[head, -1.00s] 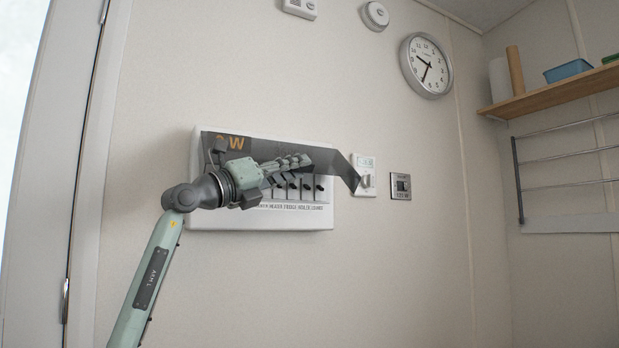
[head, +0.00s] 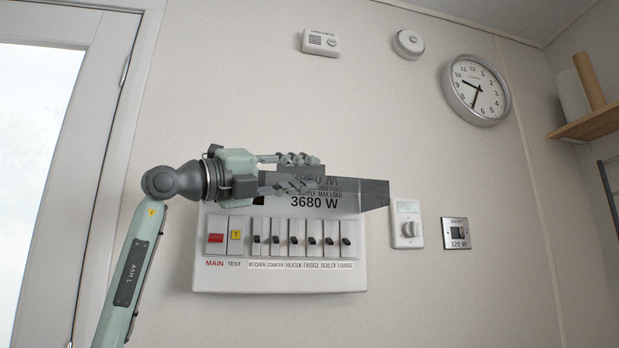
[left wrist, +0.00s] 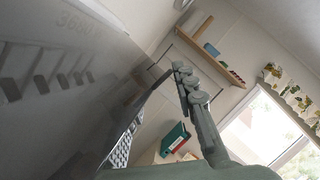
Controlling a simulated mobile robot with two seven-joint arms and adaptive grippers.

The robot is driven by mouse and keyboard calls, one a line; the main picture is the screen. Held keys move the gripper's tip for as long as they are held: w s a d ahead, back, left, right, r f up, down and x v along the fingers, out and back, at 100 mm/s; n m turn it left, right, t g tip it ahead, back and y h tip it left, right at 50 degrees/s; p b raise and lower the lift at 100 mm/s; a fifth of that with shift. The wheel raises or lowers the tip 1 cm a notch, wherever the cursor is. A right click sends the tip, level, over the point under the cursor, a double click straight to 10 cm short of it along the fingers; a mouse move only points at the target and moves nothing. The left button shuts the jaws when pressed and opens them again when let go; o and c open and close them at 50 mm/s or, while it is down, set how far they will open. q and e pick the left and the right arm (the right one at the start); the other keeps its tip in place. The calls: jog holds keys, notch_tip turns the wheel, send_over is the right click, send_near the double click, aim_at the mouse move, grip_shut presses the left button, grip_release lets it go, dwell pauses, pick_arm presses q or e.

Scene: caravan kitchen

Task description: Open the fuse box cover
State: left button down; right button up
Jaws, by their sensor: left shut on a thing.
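The white fuse box (head: 280,281) hangs on the wall in the middle of the head view. Its dark, see-through cover (head: 362,194) is swung up and sticks out from the upper part of the box. The row of switches (head: 292,240), with a red MAIN switch (head: 215,238) at its left end, shows uncovered below it. My left gripper (head: 312,171) is shut on the cover, fingers above and below it. In the left wrist view the cover (left wrist: 60,75) fills the left side, beside the gripper's finger (left wrist: 190,88). My right gripper is not in view.
A thermostat (head: 407,223) and a small switch plate (head: 457,233) sit on the wall right of the box. An alarm (head: 321,43), a round detector (head: 409,44) and a clock (head: 477,90) are above. A door (head: 60,170) is at left. The wall below the box is clear.

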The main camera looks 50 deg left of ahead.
pick_arm(q)
jog(key=shift+r, duration=0.1)
dwell(0.3)
jog(key=c, duration=1.4)
grip_release()
jog(key=shift+a, duration=0.1)
jog(key=shift+c, duration=0.2)
jog(key=d+v, duration=0.1)
jog(key=v, duration=1.1)
jog(key=shift+a, duration=0.45)
